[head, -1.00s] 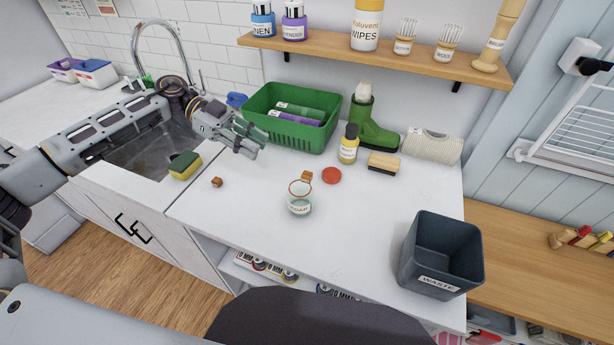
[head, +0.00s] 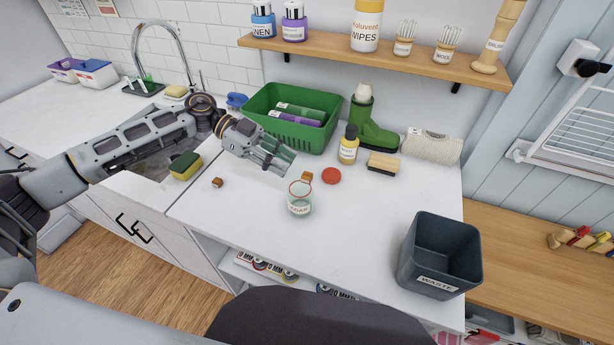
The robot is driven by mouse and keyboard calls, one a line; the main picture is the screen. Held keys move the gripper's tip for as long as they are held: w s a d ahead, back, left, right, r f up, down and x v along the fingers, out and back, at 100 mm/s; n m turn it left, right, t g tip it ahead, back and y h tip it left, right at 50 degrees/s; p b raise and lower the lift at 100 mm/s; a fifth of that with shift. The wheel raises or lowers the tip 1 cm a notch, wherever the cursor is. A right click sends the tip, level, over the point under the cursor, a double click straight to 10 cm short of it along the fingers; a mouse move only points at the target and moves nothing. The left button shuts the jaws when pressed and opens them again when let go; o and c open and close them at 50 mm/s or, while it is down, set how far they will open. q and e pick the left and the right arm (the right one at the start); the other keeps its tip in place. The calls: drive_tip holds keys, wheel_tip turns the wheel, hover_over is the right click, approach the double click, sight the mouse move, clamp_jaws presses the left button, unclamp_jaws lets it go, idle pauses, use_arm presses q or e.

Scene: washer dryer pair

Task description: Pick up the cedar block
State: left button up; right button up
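One small brown wooden block (head: 306,177) is on the white counter just behind a small clear jar (head: 299,199) with an orange-brown rim and a white label. A second small brown block (head: 217,182) lies on the counter farther left, near the sponge. I cannot read which is cedar. My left gripper (head: 286,164) is above the counter, behind and left of the jar and its nearby block, fingers pointing right and down. Its fingers look apart, with nothing seen between them. My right gripper is not in view.
A green basket (head: 258,130) stands behind my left gripper. A yellow-labelled bottle (head: 348,150), red disc (head: 331,176) and brush (head: 384,162) are to the right. A yellow-green sponge (head: 185,165) is at left, a dark waste bin (head: 409,255) at front right. The counter's front is clear.

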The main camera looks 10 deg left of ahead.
sight(305, 174)
use_arm(q)
drive_tip(key=shift+d+f, duration=0.2)
drive_tip(key=shift+d, duration=0.15)
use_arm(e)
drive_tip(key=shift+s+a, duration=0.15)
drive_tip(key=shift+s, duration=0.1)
use_arm(q)
drive_tip(key=shift+s, duration=0.1)
drive_tip(key=shift+p+x, duration=0.35)
drive_tip(key=shift+x, duration=1.9)
drive_tip(key=shift+s+d, duration=0.15)
drive_tip(key=shift+d, duration=0.2)
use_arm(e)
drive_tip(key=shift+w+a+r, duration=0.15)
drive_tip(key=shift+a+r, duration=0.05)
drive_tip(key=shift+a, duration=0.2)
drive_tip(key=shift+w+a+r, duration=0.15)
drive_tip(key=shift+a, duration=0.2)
